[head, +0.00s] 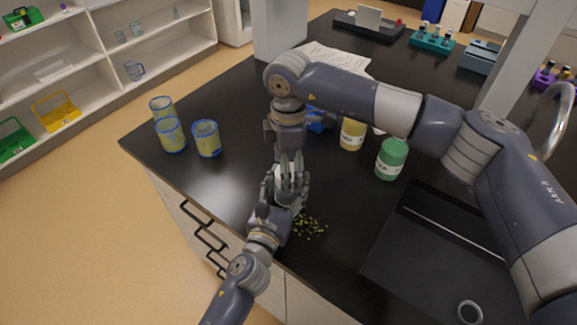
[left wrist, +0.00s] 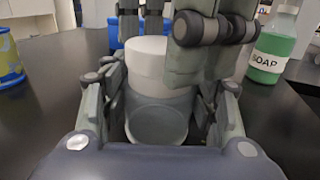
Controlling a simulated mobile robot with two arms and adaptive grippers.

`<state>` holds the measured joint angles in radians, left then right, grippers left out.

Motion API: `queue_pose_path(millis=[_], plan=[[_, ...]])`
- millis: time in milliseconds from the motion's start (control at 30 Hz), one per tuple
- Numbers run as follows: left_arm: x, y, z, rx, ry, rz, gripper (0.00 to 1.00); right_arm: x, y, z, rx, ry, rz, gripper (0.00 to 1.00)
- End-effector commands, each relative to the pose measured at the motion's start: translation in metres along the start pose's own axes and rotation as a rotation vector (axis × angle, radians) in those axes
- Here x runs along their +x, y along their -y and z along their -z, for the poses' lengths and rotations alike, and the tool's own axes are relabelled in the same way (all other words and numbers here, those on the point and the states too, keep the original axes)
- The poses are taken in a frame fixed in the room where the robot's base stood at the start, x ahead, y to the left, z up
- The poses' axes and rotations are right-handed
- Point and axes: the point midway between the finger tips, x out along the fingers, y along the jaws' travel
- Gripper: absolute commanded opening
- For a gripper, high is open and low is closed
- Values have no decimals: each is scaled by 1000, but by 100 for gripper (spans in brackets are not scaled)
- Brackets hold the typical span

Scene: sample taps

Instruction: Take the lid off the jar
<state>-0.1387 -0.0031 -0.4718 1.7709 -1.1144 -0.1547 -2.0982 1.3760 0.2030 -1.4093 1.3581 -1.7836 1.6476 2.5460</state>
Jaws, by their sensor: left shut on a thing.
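The jar (left wrist: 158,112) has a greyish body and a white lid (left wrist: 150,52); in the left wrist view it stands upright between my left fingers. In the head view only a small white part of the jar (head: 283,172) shows among the fingers. My left gripper (head: 285,190) is shut on the jar body from the front. My right gripper (head: 290,165) points down from above, its fingers on both sides of the lid in the left wrist view. One right finger covers the lid's right part. I cannot tell whether the right fingers press on the lid.
Small yellow-green bits (head: 310,226) lie on the black counter (head: 225,190) right of the jar. A green soap bottle (head: 391,160) and a yellow bottle (head: 352,134) stand to the right, beside a sink (head: 430,255). Several patterned cups (head: 206,139) stand at the left.

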Motion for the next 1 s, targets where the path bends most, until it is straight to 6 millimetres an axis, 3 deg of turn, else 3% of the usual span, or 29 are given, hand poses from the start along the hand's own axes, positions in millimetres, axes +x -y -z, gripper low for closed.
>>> queue_pose_path(millis=[267, 600, 833, 867, 967, 1000], plan=[[0, 0, 0, 0, 0, 0, 0, -3, 0, 0, 0, 0, -1, 71], [0, 0, 0, 0, 0, 0, 0, -42, 0, 0, -1, 0, -1, 71], [0, 0, 0, 0, 0, 0, 0, -45, 0, 0, -1, 0, 0, 71], [0, 0, 0, 0, 0, 0, 57, -45, 0, 0, -1, 0, 0, 71], [0, 0, 0, 0, 0, 0, 78, -45, 0, 0, 0, 0, 0, 71], [0, 0, 0, 0, 0, 0, 78, -45, 0, 0, 0, 0, 0, 71]])
